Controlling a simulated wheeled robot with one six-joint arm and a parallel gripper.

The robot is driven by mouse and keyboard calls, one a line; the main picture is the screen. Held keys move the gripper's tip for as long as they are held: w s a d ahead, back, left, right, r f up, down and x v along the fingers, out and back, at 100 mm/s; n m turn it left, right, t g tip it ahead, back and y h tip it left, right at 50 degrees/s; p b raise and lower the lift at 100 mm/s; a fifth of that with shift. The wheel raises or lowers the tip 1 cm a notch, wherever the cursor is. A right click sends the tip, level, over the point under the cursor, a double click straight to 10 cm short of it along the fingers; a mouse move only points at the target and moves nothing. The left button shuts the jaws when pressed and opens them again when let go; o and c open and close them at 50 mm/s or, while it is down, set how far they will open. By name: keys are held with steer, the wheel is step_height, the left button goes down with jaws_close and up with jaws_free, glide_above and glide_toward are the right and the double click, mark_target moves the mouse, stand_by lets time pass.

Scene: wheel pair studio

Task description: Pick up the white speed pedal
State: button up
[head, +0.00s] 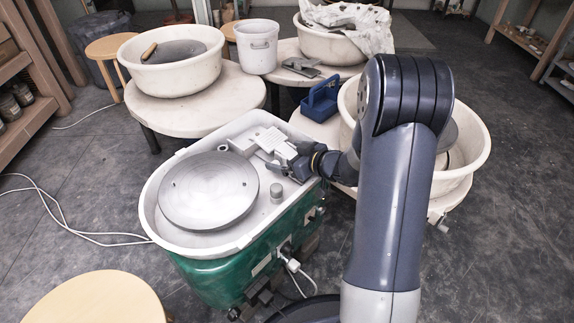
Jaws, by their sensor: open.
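The white speed pedal (270,139) appears as a pale, ribbed block in the white splash tray (157,222) of the green pottery wheel, behind and to the right of the round grey wheel head (209,190). My gripper (279,160) is at the tray's right side, reaching left over the rim. Its dark fingers are apart, close to the near right end of the pedal. I cannot tell whether they touch it. My gripper and wrist hide part of that end.
A small grey knob (277,192) stands in the tray near my gripper. A blue caddy (320,100) and a second wheel's white basin (470,140) are close behind and right. A wooden stool (95,300) is at front left. White cables cross the left floor.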

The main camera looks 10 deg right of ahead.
steer(key=shift+w+a+f, duration=0.1)
steer(key=shift+w+a, duration=0.1)
steer(key=shift+w, duration=0.1)
steer(key=shift+c, duration=0.2)
steer(key=c, duration=1.2)
